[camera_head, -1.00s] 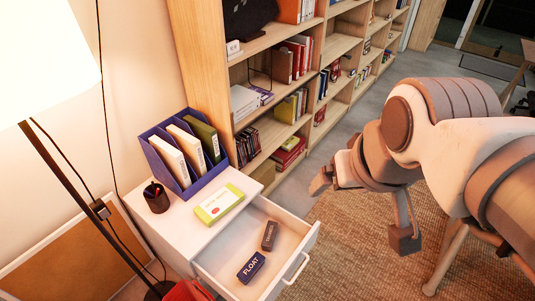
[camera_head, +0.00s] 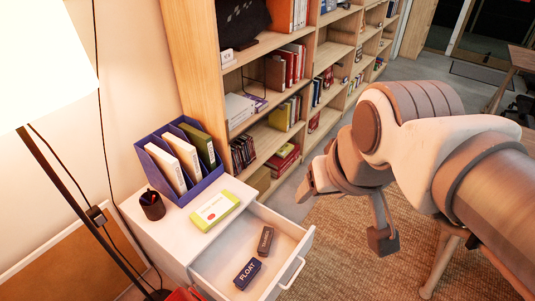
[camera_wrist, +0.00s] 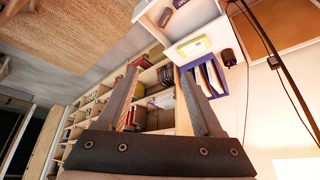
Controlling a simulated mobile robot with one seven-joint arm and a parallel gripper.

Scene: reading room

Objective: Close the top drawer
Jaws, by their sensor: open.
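The top drawer (camera_head: 222,262) of the white cabinet (camera_head: 160,238) is pulled open toward the lower right in the head view. Its front has a light bar handle (camera_head: 292,273). A blue box marked FLOAT (camera_head: 247,273) and a dark grey block (camera_head: 266,240) lie inside. My gripper (camera_head: 305,190) is above and to the right of the drawer, apart from it and empty. In the wrist view my gripper (camera_wrist: 158,95) shows its two fingers spread wide. The drawer (camera_wrist: 190,18) appears there at the top, beyond the fingers.
On the cabinet top are a blue file holder (camera_head: 205,183), a yellow-green and white box (camera_head: 215,208) and a dark pen cup (camera_head: 152,205). A wooden bookshelf (camera_head: 200,60) stands behind. A floor lamp (camera_head: 60,190) is at left. Woven rug (camera_head: 340,245) lies right of the drawer.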

